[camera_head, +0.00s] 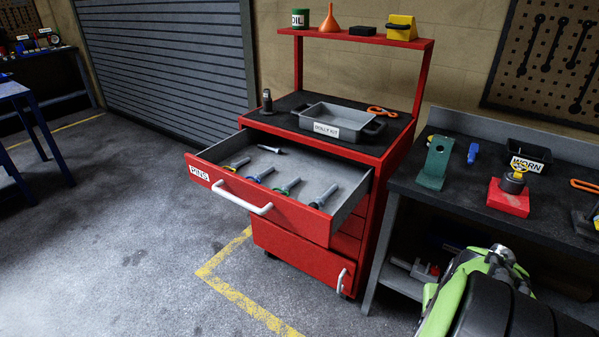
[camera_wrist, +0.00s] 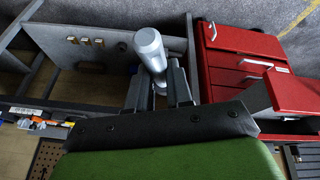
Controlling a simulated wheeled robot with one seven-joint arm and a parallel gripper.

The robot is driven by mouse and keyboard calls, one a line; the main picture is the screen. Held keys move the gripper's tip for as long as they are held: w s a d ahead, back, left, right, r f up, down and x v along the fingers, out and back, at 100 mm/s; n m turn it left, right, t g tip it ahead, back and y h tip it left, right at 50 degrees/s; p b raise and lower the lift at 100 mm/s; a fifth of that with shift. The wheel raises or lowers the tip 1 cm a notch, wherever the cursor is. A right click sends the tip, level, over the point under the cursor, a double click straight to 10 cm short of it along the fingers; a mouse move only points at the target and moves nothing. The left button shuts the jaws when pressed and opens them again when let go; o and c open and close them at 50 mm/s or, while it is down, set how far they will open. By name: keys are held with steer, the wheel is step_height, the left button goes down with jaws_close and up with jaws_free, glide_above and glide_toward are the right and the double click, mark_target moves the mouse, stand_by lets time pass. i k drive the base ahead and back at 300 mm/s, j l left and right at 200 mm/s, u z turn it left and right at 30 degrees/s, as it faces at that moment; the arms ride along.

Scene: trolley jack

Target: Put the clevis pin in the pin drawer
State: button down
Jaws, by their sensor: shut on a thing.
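The pin drawer (camera_head: 222,193), labelled PINS, is pulled open at the top of the red cabinet. Several pins with differently coloured ends lie inside it, and a dark one (camera_head: 268,149) lies near its back. My gripper (camera_wrist: 158,92) is shut on a grey, round-ended cylinder (camera_wrist: 150,46), which looks like the clevis pin. Its lower part is hidden between the fingers. In the wrist view the red cabinet (camera_wrist: 225,60) is to the right, apart from the pin. In the head view my green arm is at the lower right, and I cannot make out the fingers there.
A grey tray (camera_head: 306,121) and a dark upright piece (camera_head: 267,101) stand on the cabinet top. The bench (camera_head: 410,181) at right holds a green bracket (camera_head: 436,163), a red block (camera_head: 508,198) and a black WORN tray (camera_head: 541,154). Floor left of the cabinet is clear.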

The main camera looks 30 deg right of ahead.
mark_target(327, 185)
steer(key=i, duration=1.85)
